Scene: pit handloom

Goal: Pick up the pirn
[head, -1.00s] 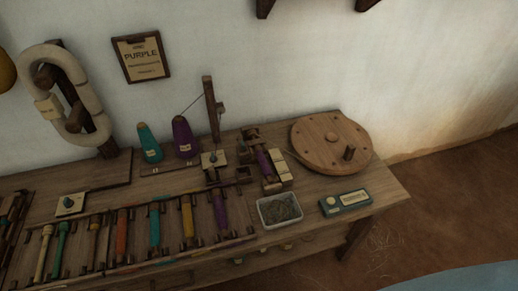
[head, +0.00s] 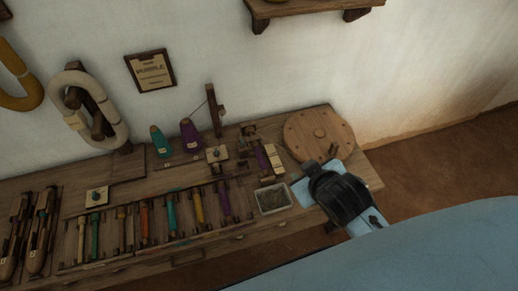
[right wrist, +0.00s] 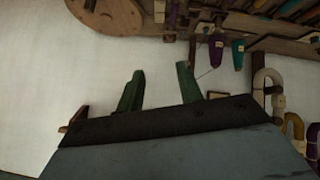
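Several coloured pirns lie side by side in a rack (head: 153,243) on the bench in the head view. They include a purple pirn (head: 223,203) at the right end, a yellow pirn (head: 197,208) and a teal pirn (head: 171,215). Another purple, pirn-like piece (head: 262,159) lies in a small wooden device beside the round wooden wheel (head: 309,128). My right gripper (head: 320,165) is over the bench's right end, apart from the pirns. In the right wrist view its two green fingers (right wrist: 160,70) are spread with nothing between them. My left gripper is out of view.
A grey tray (head: 272,199) stands between the rack and my right arm. Purple (head: 191,135) and teal (head: 160,142) cones and an upright wooden post (head: 214,110) stand behind the rack. A shelf (head: 305,8) is on the wall above. Shuttles (head: 40,232) lie far left.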

